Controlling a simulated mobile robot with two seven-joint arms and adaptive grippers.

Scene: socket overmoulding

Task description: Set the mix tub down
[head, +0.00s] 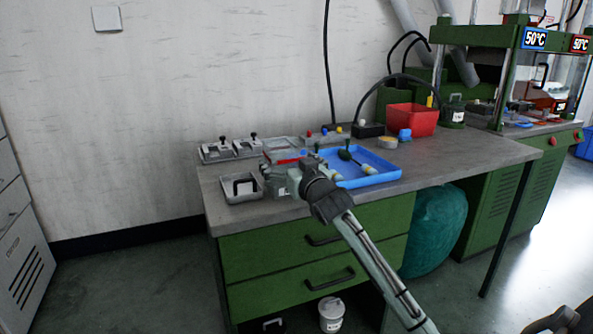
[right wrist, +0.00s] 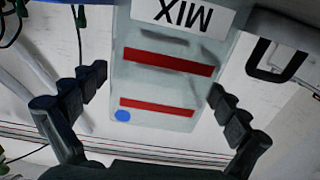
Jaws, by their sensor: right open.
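The mix tub (right wrist: 165,75) shows in the right wrist view as a pale, translucent tub with an upside-down MIX label, two red stripes and a blue dot. My right gripper (right wrist: 158,90) is open, with a finger on each side of the tub and a visible gap at both sides. In the head view my right gripper (head: 283,179) is over the front left part of the bench. My left gripper is not in view.
The grey bench (head: 460,155) holds a grey box with a black handle (head: 242,197) left of the gripper. A blue tray (head: 375,181) with tools lies to the right. Behind stand metal moulds (head: 217,152) and a red bin (head: 412,121). The bench's right side is mostly clear.

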